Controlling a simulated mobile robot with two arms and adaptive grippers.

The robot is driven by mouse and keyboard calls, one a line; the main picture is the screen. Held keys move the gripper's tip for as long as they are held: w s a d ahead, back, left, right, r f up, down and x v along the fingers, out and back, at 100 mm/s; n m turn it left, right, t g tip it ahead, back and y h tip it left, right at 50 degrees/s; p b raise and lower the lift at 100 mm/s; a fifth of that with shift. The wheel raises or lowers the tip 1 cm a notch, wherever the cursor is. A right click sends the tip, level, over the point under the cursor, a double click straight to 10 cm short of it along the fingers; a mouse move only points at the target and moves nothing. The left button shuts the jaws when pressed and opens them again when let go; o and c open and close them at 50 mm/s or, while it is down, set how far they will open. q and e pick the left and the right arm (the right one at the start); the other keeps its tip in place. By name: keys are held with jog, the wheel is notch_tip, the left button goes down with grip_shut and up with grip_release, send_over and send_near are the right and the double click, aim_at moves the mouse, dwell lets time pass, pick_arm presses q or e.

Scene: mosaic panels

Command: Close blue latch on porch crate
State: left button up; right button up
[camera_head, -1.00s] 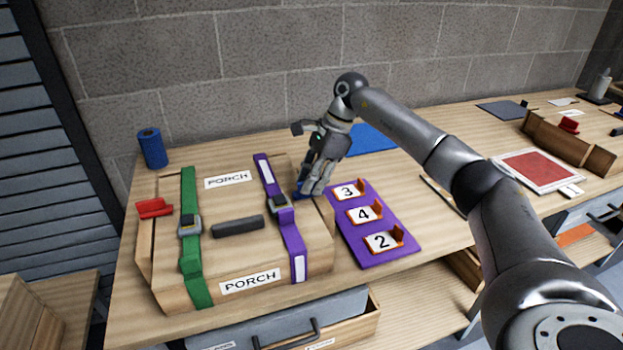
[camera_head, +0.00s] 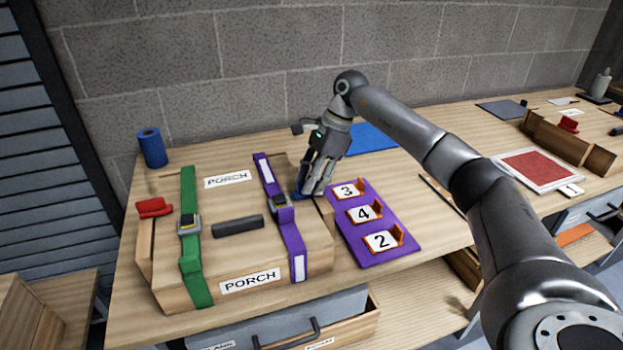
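The porch crate (camera_head: 238,257) is a wooden box with two PORCH labels, a green strap and a purple strap, standing at the left of the workbench. A small part of the blue latch (camera_head: 298,195) shows at the crate's right side, beside the purple strap. My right gripper (camera_head: 308,192) points down at the blue latch and covers most of it. Its fingers look close to or touching the latch; I cannot tell whether they are open or shut. The latch's position is mostly hidden. My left gripper is not in view.
A red latch (camera_head: 153,207) is on the crate's left side. A purple board (camera_head: 375,252) with numbered orange holders lies right of the crate. A blue roll (camera_head: 152,148) stands behind left, and a blue mat (camera_head: 372,139) lies behind my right gripper. A drawer (camera_head: 325,335) sits open below.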

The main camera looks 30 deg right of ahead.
jog(key=v, duration=1.2)
jog(key=shift+f, duration=0.1)
